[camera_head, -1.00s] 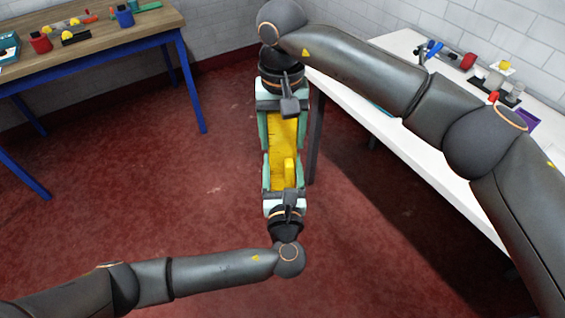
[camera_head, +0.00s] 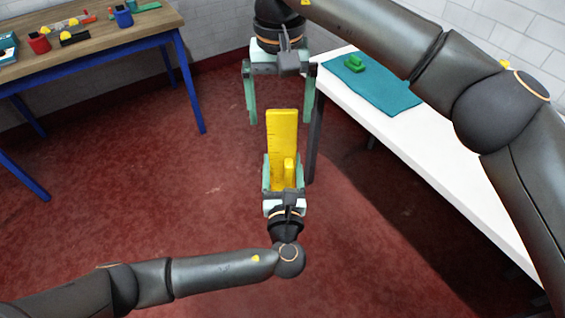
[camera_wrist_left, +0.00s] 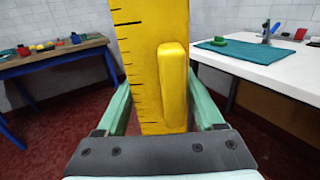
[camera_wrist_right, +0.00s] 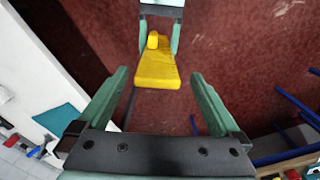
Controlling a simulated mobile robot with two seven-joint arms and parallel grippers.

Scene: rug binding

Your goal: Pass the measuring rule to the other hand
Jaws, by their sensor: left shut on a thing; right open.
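The measuring rule (camera_head: 282,133) is a flat yellow bar with black marks and a raised yellow grip. My left gripper (camera_head: 283,172) is shut on it low down, and the rule points away toward my right gripper. In the left wrist view the rule (camera_wrist_left: 152,70) stands between the two green fingers. My right gripper (camera_head: 250,120) is open and empty beyond the rule's free end, its fingers spread wide and apart from it. In the right wrist view the rule (camera_wrist_right: 157,70) shows ahead of the open fingers, with the left gripper's fingers at its far end.
A white table (camera_head: 440,150) on the right bears a teal mat (camera_head: 385,92) with a green object (camera_head: 354,63). A wooden table (camera_head: 90,38) with blue legs and several small items stands at the back left. Red floor lies open between them.

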